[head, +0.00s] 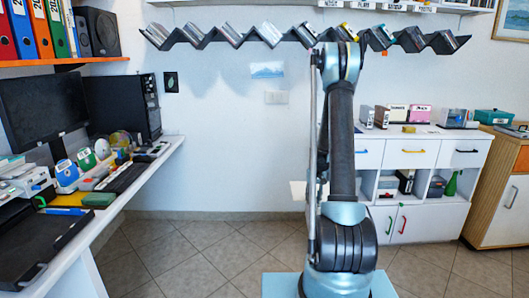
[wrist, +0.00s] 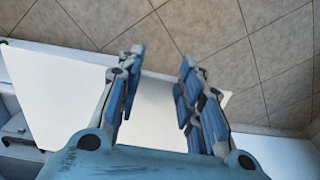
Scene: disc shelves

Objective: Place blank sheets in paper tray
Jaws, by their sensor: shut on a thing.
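My gripper (wrist: 161,60) is shut on white blank sheets (wrist: 62,95) in the wrist view. The sheets lie between the blue-padded fingers and spread wide to the left. I cannot tell how many sheets there are. In the head view, a white edge of the sheets (head: 298,190) shows beside my arm, above the floor; my arm hides the gripper there. A black, shallow tray (head: 62,238), which looks like the paper tray, lies on the white desk at the lower left, well apart from the sheets.
The desk (head: 130,180) also bears a monitor (head: 42,103), a keyboard (head: 122,177), discs and a green box (head: 99,200). A white cabinet (head: 420,152) stands behind at the right. Tiled floor (head: 180,262) between desk and my base is clear.

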